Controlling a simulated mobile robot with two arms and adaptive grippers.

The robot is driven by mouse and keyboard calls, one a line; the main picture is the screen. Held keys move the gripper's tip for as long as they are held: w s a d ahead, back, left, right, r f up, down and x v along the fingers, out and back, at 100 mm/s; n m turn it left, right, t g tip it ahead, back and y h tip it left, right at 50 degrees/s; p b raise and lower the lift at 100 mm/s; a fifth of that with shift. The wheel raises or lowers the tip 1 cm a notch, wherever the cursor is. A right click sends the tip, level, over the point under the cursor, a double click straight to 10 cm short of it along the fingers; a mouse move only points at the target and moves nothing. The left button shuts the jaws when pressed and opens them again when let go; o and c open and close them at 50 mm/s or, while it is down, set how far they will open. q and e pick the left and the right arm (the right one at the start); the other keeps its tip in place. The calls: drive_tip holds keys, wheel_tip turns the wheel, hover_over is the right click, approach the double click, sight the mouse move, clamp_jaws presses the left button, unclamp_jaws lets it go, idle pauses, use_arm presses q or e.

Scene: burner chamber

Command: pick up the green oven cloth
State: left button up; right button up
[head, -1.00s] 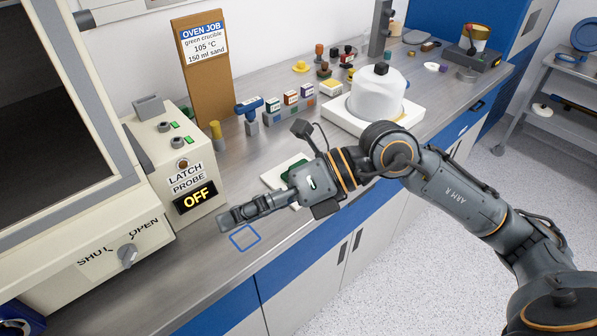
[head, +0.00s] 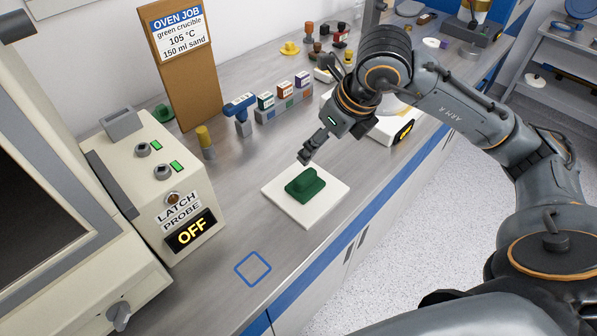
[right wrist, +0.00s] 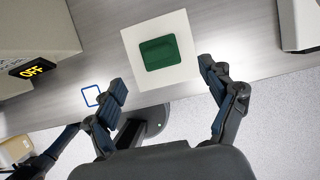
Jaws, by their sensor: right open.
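The green oven cloth (head: 305,187) is a small dark green pad with a raised ridge. It lies on a white square board (head: 283,207) on the bench. In the right wrist view the cloth (right wrist: 160,53) shows as a green rectangle on the board, beyond the fingertips. My right gripper (head: 304,158) is above the bench, just behind the cloth in the head view, and apart from it. In the right wrist view the right gripper (right wrist: 165,82) has its fingers spread wide with nothing between them. My left gripper is not in view.
A latch probe box (head: 150,190) reading OFF stands left of the board. A blue square outline (head: 253,268) marks the bench in front. A blue-topped stand (head: 241,112) and small labelled blocks (head: 285,98) stand behind.

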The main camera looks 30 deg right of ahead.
hover_over(306, 175)
drive_tip(key=s+d, duration=0.1)
drive_tip(key=s, duration=0.1)
wheel_tip(306, 175, down, 5)
drive_tip(key=shift+p+x, duration=0.45)
drive_tip(key=shift+x, duration=0.35)
drive_tip(key=shift+w+f, duration=0.2)
drive_tip(key=shift+a+f+p, duration=0.2)
drive_tip(key=shift+f+p, duration=0.5)
drive_tip(key=shift+f, duration=0.1)
drive_tip(key=x, duration=0.2)
drive_tip(key=shift+a+f+p, duration=0.1)
drive_tip(key=shift+f+p, duration=0.2)
drive_tip(key=shift+p, duration=0.05)
drive_tip(key=shift+w+f, duration=0.2)
drive_tip(key=shift+f, duration=0.25)
drive_tip(key=c, duration=1.2)
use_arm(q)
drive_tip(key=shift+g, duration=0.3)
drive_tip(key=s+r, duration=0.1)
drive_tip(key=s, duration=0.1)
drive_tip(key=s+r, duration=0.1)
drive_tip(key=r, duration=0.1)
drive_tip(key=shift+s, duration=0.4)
use_arm(e)
drive_tip(key=shift+c, duration=0.2)
